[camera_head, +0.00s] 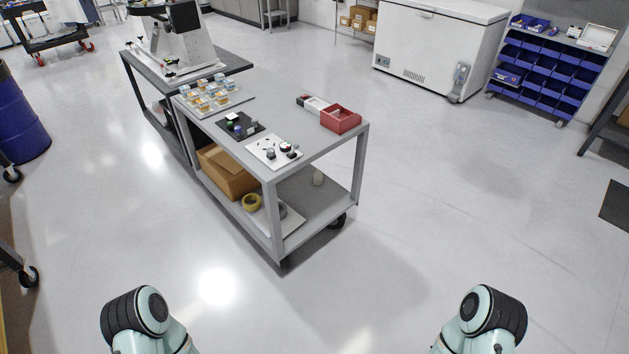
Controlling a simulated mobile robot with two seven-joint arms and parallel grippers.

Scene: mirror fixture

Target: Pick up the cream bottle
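Only links of my two arms show at the bottom left and bottom right edges. Neither gripper is in view, so I cannot see their fingers.
The cart's top (322,145) carries a red box (340,119), a white board (273,151), a dark tray and several small boxes. Open floor (350,285) lies between me and the cart.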

